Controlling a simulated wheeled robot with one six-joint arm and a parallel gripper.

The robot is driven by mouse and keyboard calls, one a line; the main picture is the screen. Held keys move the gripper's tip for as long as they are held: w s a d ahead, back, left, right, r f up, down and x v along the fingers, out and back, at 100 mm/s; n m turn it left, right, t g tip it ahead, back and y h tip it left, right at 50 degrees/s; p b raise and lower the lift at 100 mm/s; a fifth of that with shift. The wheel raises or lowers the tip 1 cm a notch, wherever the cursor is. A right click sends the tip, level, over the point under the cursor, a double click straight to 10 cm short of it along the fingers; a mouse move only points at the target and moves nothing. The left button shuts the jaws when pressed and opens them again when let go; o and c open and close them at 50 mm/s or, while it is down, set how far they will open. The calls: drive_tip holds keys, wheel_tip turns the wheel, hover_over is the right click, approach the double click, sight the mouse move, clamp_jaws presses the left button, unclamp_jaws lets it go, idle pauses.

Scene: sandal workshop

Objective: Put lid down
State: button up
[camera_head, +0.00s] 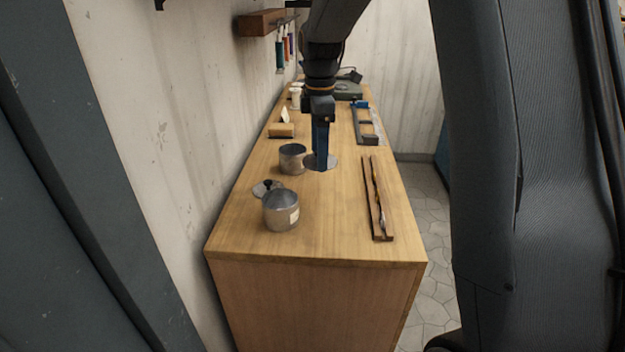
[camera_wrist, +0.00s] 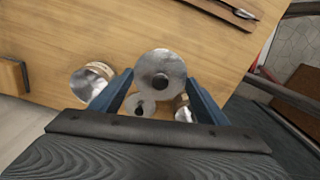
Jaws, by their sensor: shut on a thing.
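My gripper (camera_head: 321,165) is shut on a round metal lid (camera_head: 333,161), to the right of the farther tin. In the wrist view this lid (camera_wrist: 160,58), with a dark knob, is between the blue fingers of my gripper (camera_wrist: 160,80). It is low over the bench top; I cannot tell whether it touches the wood. An open metal tin (camera_head: 292,160) stands left of it. A nearer open tin (camera_head: 281,213) has a pale label. A second lid (camera_head: 260,189) with a dark knob lies on the bench between the tins.
The wooden bench (camera_head: 330,247) runs along the wall. A small wooden block (camera_head: 282,130) stands at the back left, and a frame-like tool (camera_head: 368,139) lies at the back right. The bench front is clear.

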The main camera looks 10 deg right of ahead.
sight(318, 192)
drive_tip(key=shift+w+f, duration=0.15)
drive_tip(key=shift+w, duration=0.15)
wheel_tip(318, 192, down, 10)
drive_tip(key=shift+w+r+p, duration=0.1)
drive_tip(key=shift+r+p, duration=0.05)
drive_tip(key=shift+p, duration=1.1)
drive_tip(key=o, duration=1)
